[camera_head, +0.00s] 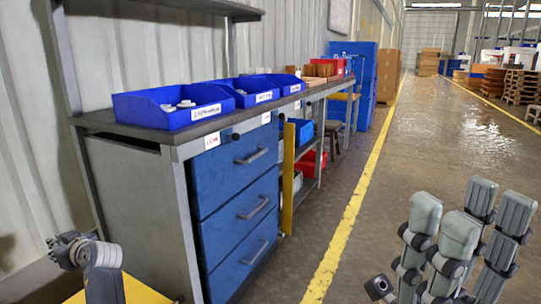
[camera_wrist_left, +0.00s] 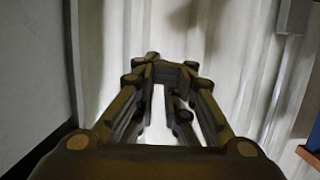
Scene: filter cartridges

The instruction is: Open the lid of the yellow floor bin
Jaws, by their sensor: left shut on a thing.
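A yellow surface (camera_head: 135,291), which looks like part of the yellow floor bin, shows at the bottom left of the head view, below the workbench's near end. Most of the bin is cut off by the frame. My left gripper (camera_head: 68,247) is just above and left of it. In the left wrist view its fingers (camera_wrist_left: 166,72) are close together, pointing toward the pale corrugated wall. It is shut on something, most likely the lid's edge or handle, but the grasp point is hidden. My right gripper (camera_head: 468,225) is at the lower right, fingers spread and empty.
A workbench (camera_head: 125,128) with blue drawers (camera_head: 238,205) stands right of the bin. Blue trays (camera_head: 172,107) with parts stand on its top.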

